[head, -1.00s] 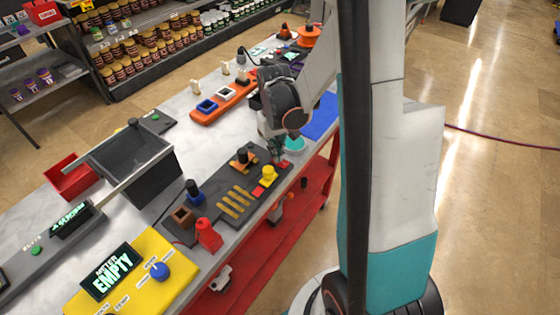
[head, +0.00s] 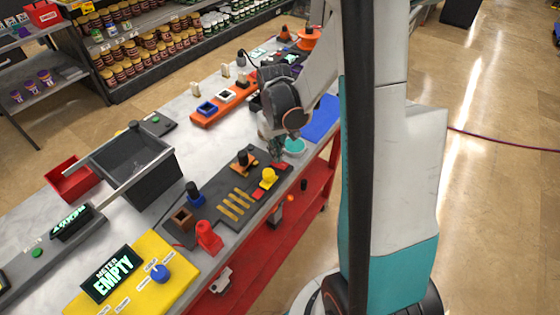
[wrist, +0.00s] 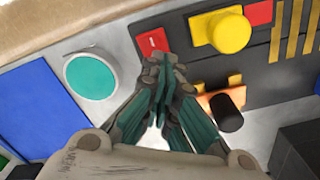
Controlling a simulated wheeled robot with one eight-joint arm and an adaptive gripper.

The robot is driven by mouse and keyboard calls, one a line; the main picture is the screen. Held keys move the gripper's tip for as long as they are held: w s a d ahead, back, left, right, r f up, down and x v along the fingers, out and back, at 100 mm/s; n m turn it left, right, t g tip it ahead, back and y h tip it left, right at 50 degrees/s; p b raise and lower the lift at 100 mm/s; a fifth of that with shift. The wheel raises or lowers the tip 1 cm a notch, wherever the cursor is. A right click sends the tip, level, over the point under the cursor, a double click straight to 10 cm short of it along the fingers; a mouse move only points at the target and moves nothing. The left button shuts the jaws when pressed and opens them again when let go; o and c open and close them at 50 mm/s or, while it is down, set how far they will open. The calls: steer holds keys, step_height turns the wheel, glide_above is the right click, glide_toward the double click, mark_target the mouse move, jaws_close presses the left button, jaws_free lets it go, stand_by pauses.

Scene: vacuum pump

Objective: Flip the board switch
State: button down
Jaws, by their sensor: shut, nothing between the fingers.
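The black board (head: 226,218) lies along the table's front side. It carries gold strips, a yellow knob (head: 268,177) and a black lever on an orange base (head: 244,160). In the wrist view, a red piece with a white mark (wrist: 152,42) sits at the board's end, beside the yellow knob (wrist: 224,32). The black lever (wrist: 226,113) shows below right. My gripper (wrist: 160,75) is shut and empty, its tips close to the marked red piece. I cannot tell whether they touch it. In the head view my gripper (head: 280,156) is over the same board end.
A round teal button (wrist: 91,75) and a blue mat (wrist: 35,105) lie left of the gripper in the wrist view. A dark bin (head: 130,165), a red bottle (head: 208,238) and a yellow meter panel (head: 170,285) stand further along the table (head: 110,217).

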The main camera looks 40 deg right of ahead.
steer(key=shift+r+p, duration=1.6)
steer(key=shift+r, duration=1.1)
steer(key=s+a+r+n+t+b, duration=0.2)
steer(key=s+a+r+t+b, duration=0.4)
steer(key=s+a+r, duration=0.4)
steer(key=s+a+t, duration=0.1)
steer(key=s+a, duration=0.2)
steer(key=a, duration=0.1)
steer(key=shift+r+b, duration=0.35)
steer(key=shift+r, duration=0.05)
